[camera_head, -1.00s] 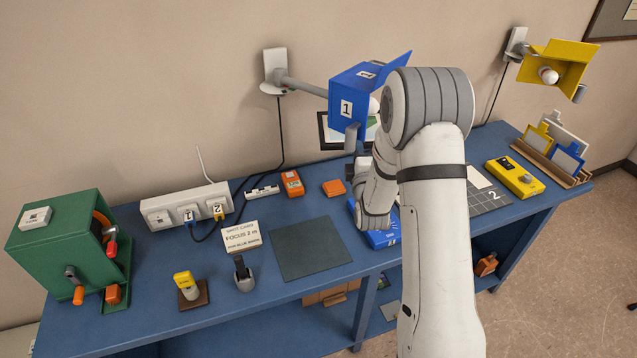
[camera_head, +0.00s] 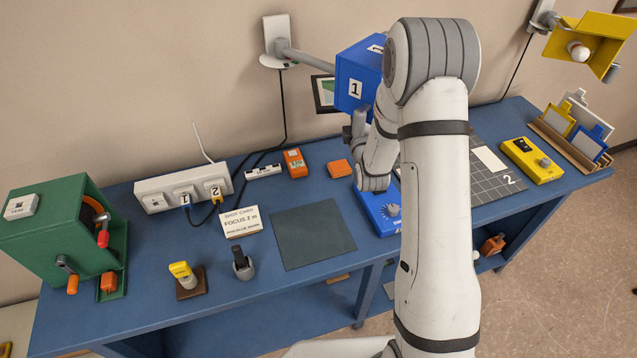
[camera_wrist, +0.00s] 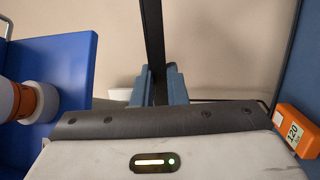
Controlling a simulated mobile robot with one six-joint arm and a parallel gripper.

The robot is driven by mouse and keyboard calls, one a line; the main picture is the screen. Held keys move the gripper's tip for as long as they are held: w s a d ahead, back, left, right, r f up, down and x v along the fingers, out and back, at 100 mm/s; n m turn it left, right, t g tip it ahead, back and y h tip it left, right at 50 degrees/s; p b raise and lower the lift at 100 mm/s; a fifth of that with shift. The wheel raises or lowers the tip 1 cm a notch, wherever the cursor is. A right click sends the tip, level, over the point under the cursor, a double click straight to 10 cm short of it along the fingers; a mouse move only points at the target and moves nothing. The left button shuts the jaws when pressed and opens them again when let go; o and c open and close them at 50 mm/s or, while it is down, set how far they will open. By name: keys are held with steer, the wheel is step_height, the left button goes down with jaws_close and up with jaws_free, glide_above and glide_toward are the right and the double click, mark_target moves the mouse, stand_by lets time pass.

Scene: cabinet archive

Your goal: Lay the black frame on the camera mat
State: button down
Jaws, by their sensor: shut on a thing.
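The black frame (camera_head: 317,94), with a white and green picture inside, is upright above the back of the blue bench, beside the blue lamp. My arm and the lamp hide its right part. In the wrist view my gripper (camera_wrist: 160,84) is shut on a black bar of the frame (camera_wrist: 153,38), which rises between the two blue-grey fingers. A plain dark mat (camera_head: 312,235) lies bare at the bench's middle. I cannot tell from labels which is the camera mat.
The blue lamp (camera_head: 354,88) juts from the wall close to the frame. A sign card (camera_head: 240,222), an orange meter (camera_head: 295,163) and a blue control box (camera_head: 382,214) surround the plain mat. A power strip (camera_head: 182,188) and green machine (camera_head: 50,230) stand left.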

steer(key=s+a+f+n+g+y+p, duration=0.2)
steer(key=s+a+n+g+y, duration=0.8)
steer(key=a, duration=0.5)
steer(key=s+d+f+n+g+h+p, duration=0.1)
steer(key=s+d+f+n+g+h, duration=0.2)
steer(key=s+g, duration=0.4)
steer(key=shift+s+d+f+n+g+h, duration=0.35)
steer(key=shift+s+d+f+n, duration=0.35)
steer(key=shift+s, duration=0.5)
steer(key=shift+r, duration=0.2)
step_height(320, 180, down, 6)
steer(key=b, duration=0.4)
steer(key=shift+f, duration=0.2)
